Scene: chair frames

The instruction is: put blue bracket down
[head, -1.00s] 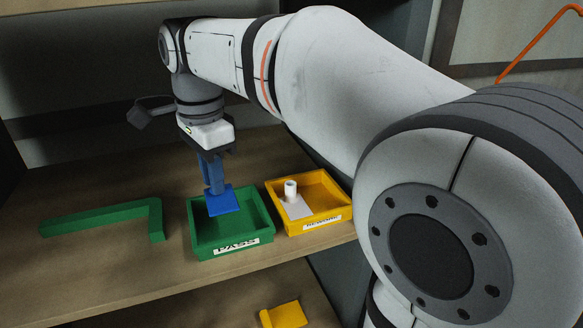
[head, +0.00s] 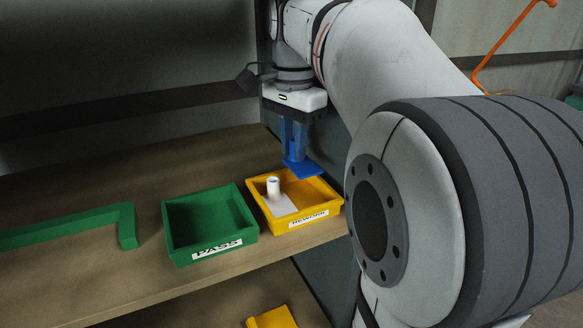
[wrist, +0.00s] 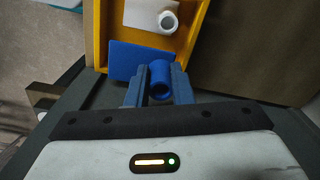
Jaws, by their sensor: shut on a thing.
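The blue bracket (head: 304,169) has a flat plate and a round tube. My gripper (head: 294,150) is shut on it and holds it over the right part of the yellow REWORK tray (head: 309,223). In the wrist view the tube of the blue bracket (wrist: 159,80) sits between the fingers of my gripper (wrist: 148,88), with its plate toward the yellow tray (wrist: 95,35). A white bracket (head: 279,203) with an upright tube lies in the left part of that tray. The green PASS tray (head: 184,257) is empty. I cannot tell the bracket's exact height above the tray.
The trays stand side by side on a wooden shelf board (head: 130,280). A green angled bar (head: 75,227) lies at the left. A yellow part (head: 272,318) is on a lower level. A dark upright (head: 325,270) is right of the board.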

